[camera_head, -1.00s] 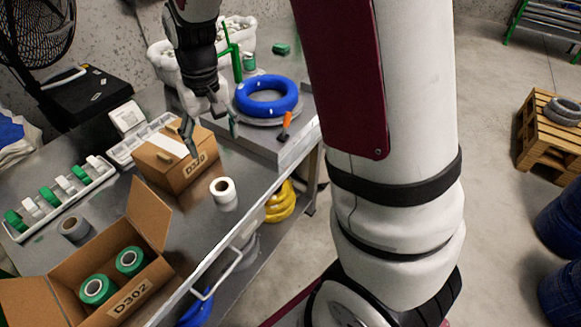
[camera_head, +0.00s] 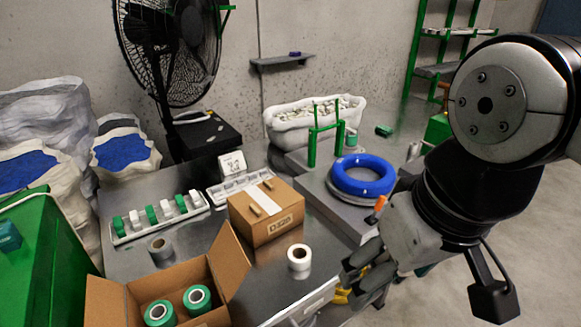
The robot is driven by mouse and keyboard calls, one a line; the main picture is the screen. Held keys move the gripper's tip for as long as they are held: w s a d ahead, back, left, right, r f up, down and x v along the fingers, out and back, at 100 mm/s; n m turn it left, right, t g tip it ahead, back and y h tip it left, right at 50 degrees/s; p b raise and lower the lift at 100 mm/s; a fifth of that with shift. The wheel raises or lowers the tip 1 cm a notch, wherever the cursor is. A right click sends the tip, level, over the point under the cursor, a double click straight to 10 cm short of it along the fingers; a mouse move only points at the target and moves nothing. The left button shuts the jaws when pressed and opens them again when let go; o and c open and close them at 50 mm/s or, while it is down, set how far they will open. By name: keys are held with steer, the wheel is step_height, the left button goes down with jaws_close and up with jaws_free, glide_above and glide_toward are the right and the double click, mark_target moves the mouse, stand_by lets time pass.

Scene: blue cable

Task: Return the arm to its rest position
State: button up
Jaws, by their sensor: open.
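My gripper (camera_head: 362,272) is at the right of the head view, beside the front right edge of the metal table (camera_head: 228,238). Its fingers point left, toward the table's front edge, and look apart with nothing between them. My arm comes in from the right edge and bends down to the gripper. A blue cable coil (camera_head: 362,174) lies on a round grey base on the raised platform, just behind and left of the gripper. The gripper is apart from the coil.
A closed cardboard box (camera_head: 265,212), a white tape roll (camera_head: 299,258) and an open box (camera_head: 228,262) with green rolls stand on the table. An orange-handled tool (camera_head: 379,205) is close to my gripper. A black fan (camera_head: 168,50) stands behind. Floor shows at the lower right.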

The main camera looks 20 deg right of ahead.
step_height(320, 180, up, 7)
steer(key=t+p, duration=0.1)
steer(key=p, duration=0.4)
steer(key=shift+p, duration=0.4)
steer(key=shift+r, duration=0.1)
stand_by(0.3)
